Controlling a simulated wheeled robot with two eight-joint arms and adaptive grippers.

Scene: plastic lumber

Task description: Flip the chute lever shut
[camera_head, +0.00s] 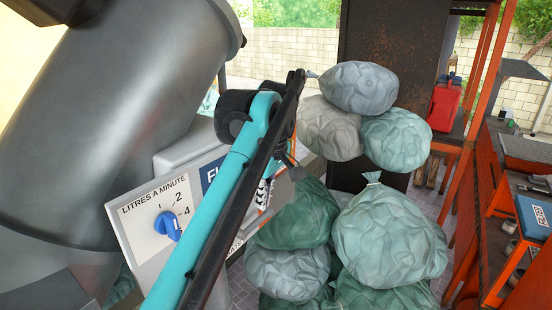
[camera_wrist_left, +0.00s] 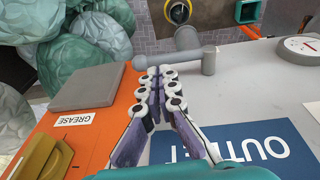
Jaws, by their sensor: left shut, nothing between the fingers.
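In the left wrist view a grey lever (camera_wrist_left: 175,57) with a round ball end lies crosswise just beyond my fingertips. Its other end meets a short upright grey post on the grey panel top (camera_wrist_left: 250,85). My left gripper (camera_wrist_left: 160,72) is shut and empty, its tips close to the lever's near side; I cannot tell whether they touch it. In the head view my teal left arm crosses the middle, and my left gripper (camera_head: 265,192) is partly hidden behind it. The lever is not clearly visible there. My right gripper is not in view.
A large grey pipe (camera_head: 110,110) fills the left of the head view. A blue dial (camera_head: 168,226) sits on the panel. Stuffed bags (camera_head: 390,235) are piled beyond the machine. In the wrist view a grey block (camera_wrist_left: 88,87) and yellow handle (camera_wrist_left: 40,160) lie left of the fingers.

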